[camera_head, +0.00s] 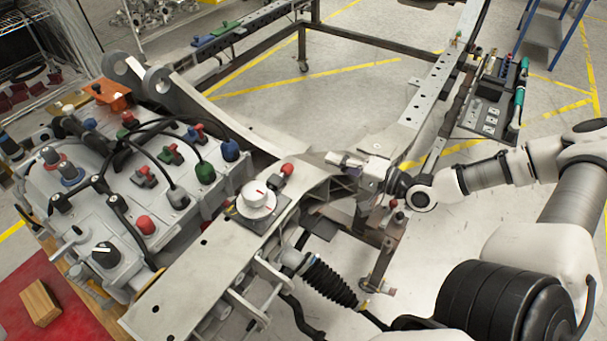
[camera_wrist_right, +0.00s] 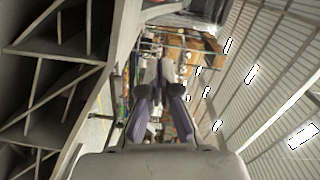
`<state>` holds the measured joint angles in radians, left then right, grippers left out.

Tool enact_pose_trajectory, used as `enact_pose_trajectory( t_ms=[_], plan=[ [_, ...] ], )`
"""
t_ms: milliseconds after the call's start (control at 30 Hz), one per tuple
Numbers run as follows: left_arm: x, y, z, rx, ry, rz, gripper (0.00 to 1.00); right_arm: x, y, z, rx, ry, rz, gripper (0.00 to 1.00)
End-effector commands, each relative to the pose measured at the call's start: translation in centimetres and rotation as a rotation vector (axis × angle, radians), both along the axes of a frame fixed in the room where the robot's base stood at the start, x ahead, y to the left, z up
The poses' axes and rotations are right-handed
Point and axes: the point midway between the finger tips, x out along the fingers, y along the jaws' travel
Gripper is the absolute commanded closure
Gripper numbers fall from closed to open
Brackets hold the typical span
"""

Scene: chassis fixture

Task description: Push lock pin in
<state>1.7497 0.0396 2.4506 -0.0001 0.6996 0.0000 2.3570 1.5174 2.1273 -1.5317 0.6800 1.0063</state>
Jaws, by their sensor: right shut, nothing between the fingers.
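The pale chassis frame (camera_head: 225,225) runs diagonally through the head view. At its cross-member end is a light metal bracket (camera_head: 375,172). A short silver pin-like part (camera_head: 346,160) sticks out to the left of it; I take this for the lock pin, though I cannot tell how far in it sits. My right gripper (camera_head: 394,184) is at the right side of this bracket, shut and empty. Whether it touches the bracket is not clear. In the right wrist view its two fingers (camera_wrist_right: 160,75) come together, with no pin visible between them. My left gripper is in neither view.
A grey panel with coloured knobs and black cables (camera_head: 140,190) fills the left. A white dial (camera_head: 257,198) sits on the frame. A tool tray (camera_head: 490,105) stands at the right. Ribbed chassis beams (camera_wrist_right: 55,65) are close at left in the wrist view.

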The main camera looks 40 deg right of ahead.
Motion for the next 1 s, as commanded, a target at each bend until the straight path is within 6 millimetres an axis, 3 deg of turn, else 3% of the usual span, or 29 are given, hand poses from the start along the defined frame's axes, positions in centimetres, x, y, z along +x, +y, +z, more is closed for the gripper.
enact_pose_trajectory(
  t_ms=[33, 100, 300, 600, 1000],
  plan=[
    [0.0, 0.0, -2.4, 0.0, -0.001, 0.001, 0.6, 0.8, 0.5, -1.2, -0.004, -0.004, 0.007, 1.0],
    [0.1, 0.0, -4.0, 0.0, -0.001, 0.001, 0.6, 1.9, 1.0, -1.3, -0.005, -0.003, 0.007, 1.0],
    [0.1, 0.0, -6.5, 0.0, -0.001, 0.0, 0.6, 4.6, 2.3, -1.1, -0.008, 0.001, 0.007, 1.0],
    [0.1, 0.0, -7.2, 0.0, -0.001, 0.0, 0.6, 3.9, 5.9, -1.1, -0.001, 0.002, 0.002, 1.0],
    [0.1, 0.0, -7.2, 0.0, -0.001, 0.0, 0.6, 3.8, 6.0, -1.0, 0.0, 0.0, 0.0, 1.0]
  ],
)
